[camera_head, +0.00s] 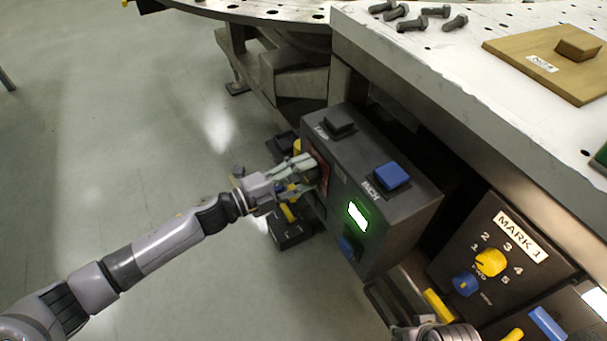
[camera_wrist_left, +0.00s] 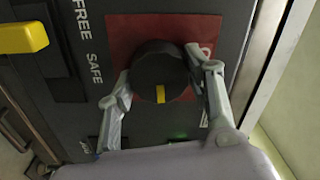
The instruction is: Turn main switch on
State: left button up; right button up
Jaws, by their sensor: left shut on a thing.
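The main switch is a round black knob (camera_wrist_left: 158,75) with a yellow mark, on a red plate (camera_wrist_left: 118,38) in the left wrist view. The yellow mark points toward the bottom of that view. My left gripper (camera_wrist_left: 163,88) has one finger on each side of the knob and is shut on it. In the head view my left gripper (camera_head: 314,168) reaches the left face of the dark control box (camera_head: 400,225), where the knob is mostly hidden. A grey part at the bottom edge seems to be my right arm; its fingers cannot be made out.
The box has a black button (camera_head: 339,121), a blue button (camera_head: 391,175) and a lit green display (camera_head: 358,215). A MARK 1 panel (camera_head: 540,262) with a yellow dial stands right. A table (camera_head: 470,80) with bolts overhangs behind. Open floor (camera_head: 130,130) lies left.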

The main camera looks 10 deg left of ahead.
pick_arm(q)
jog(key=shift+m, duration=0.4)
pick_arm(e)
jog(key=shift+s+r, duration=0.15)
jog(key=shift+r, duration=0.2)
jog(key=shift+r, duration=0.1)
pick_arm(q)
jog(key=o, duration=1.2)
jog(key=shift+c, duration=0.2)
jog(key=shift+a, duration=0.1)
jog(key=v, duration=1.2)
